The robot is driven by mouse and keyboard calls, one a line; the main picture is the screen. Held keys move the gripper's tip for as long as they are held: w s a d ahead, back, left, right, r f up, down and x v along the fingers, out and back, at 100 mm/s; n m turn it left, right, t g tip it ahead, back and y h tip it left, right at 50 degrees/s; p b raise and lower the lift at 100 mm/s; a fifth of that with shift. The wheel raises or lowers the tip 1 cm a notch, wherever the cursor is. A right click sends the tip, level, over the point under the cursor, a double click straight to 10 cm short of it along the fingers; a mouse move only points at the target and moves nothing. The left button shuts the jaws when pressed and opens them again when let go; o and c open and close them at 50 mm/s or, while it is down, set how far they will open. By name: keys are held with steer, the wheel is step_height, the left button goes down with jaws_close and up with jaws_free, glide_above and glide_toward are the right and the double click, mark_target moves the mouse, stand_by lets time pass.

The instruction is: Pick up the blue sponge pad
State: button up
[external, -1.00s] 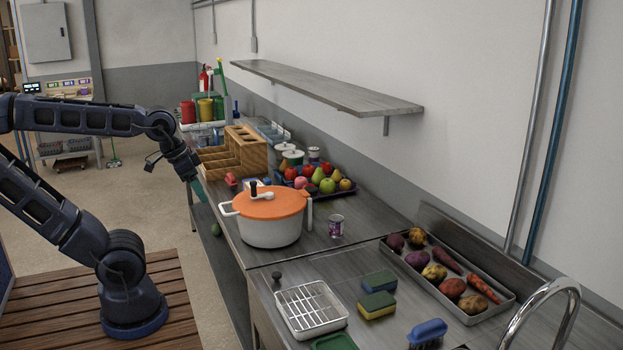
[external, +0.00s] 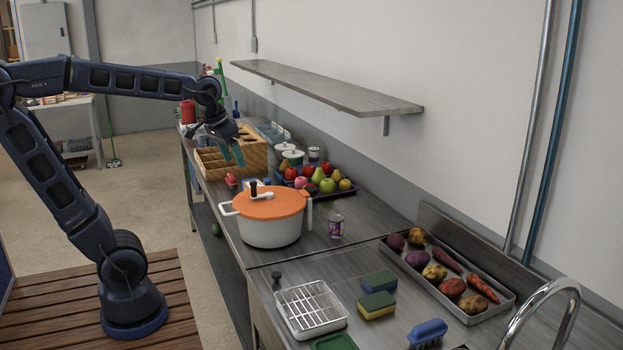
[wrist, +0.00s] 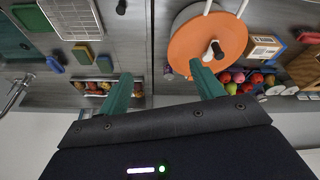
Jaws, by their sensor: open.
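Two two-tone sponges lie on the right counter. The front sponge (external: 377,304) is green over yellow. My gripper (external: 232,158) has teal fingers. It hangs above the wooden organiser at the far left, well away from the sponges. In the wrist view my gripper (wrist: 161,75) is open, its fingers wide apart, nothing between them.
A wire rack (external: 311,310), blue brush (external: 427,331) and vegetable tray (external: 470,318) surround the sponges. A shelf (external: 327,86) overhangs the rear. The wooden organiser (external: 215,167) stands below my gripper.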

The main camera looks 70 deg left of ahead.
steer(key=w+a+r+n+g, duration=0.15)
steer(key=w+a+n, duration=0.25)
steer(key=w+a, duration=0.85)
steer(key=w+a+f+n, duration=0.4)
steer(key=w+a, duration=0.9)
steer(key=a, duration=0.3)
steer(key=n+g, duration=0.2)
steer(key=n, duration=0.4)
glide_above(267, 180)
step_height(267, 180, down, 22)
steer(key=shift+w+a+f, duration=0.25)
steer(key=shift+a+f, duration=0.05)
steer(key=shift+a, duration=0.05)
step_height(267, 180, down, 10)
steer(key=shift+s+d, duration=0.1)
steer(key=shift+c, duration=0.3)
steer(key=c, duration=1)
